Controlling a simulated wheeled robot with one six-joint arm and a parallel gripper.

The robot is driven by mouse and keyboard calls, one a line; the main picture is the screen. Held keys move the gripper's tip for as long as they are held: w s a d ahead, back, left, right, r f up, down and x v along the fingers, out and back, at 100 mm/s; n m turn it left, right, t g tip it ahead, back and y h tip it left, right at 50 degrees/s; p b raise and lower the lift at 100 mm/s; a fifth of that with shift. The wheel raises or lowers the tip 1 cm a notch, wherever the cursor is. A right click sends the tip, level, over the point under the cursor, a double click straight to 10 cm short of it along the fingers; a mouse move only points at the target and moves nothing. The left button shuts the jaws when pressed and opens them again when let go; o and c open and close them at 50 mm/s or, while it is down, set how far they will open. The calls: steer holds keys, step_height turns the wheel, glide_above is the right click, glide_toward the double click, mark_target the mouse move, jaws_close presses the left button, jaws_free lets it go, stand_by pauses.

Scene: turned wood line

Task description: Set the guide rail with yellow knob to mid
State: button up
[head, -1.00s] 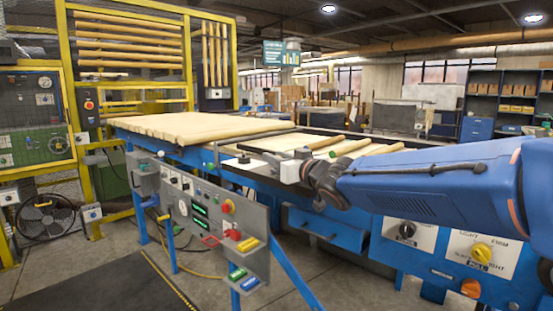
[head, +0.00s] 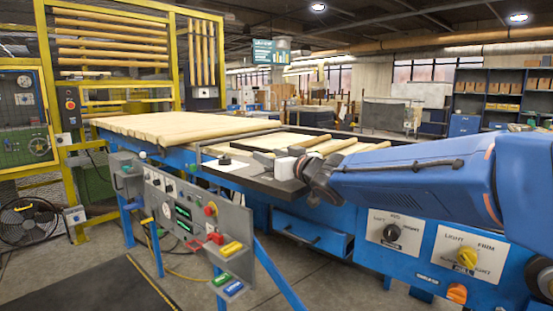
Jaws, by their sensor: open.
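My gripper (head: 288,168) is at the end of the blue arm, above the near edge of the blue machine, its pale end toward the left. It looks open and empty, though the jaws are small and partly hidden by my wrist. A yellow knob (head: 467,258) sits on a white plate with words around it on the machine's front, below my arm and well apart from my gripper. A dark rail-like strip (head: 262,181) runs along the machine's near edge under my gripper. I cannot make out a yellow knob on that rail or its setting.
A black knob (head: 391,232) is on another labelled plate left of the yellow knob. An orange knob (head: 457,293) is below. A grey control panel (head: 190,215) with buttons stands at the front left. Wooden rods (head: 170,125) lie on the machine.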

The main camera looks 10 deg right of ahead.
steer(key=v, duration=1.7)
steer(key=shift+d, duration=0.15)
steer(key=shift+s, duration=0.1)
